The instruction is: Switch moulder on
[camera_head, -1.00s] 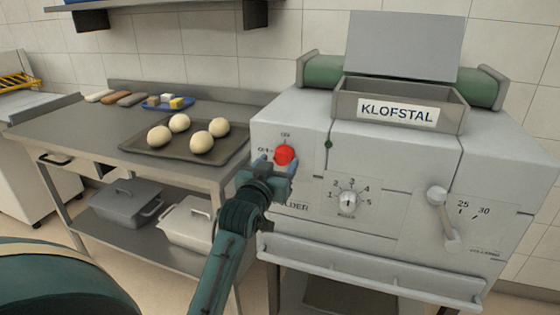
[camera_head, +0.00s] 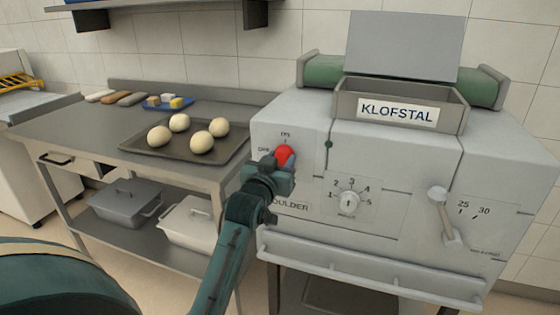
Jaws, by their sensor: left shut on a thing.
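The moulder (camera_head: 300,225) is the big light grey machine on the right, with a KLOFSTAL sign on its hopper. Its red switch knob (camera_head: 285,153) is on the upper left of the front, with OFF marked to its left and ON above it. My left gripper (camera_head: 280,162) is at the knob and shut on it, covering its lower left part. Which way the knob points is hard to tell. A small dark green lamp (camera_head: 329,144) is right of the knob. My right gripper is not in view.
A numbered dial (camera_head: 348,201) and a lever (camera_head: 443,212) are on the moulder's front, right of my gripper. A steel table (camera_head: 70,130) on the left holds a tray (camera_head: 142,145) with several dough balls. Lidded bins stand on its lower shelf.

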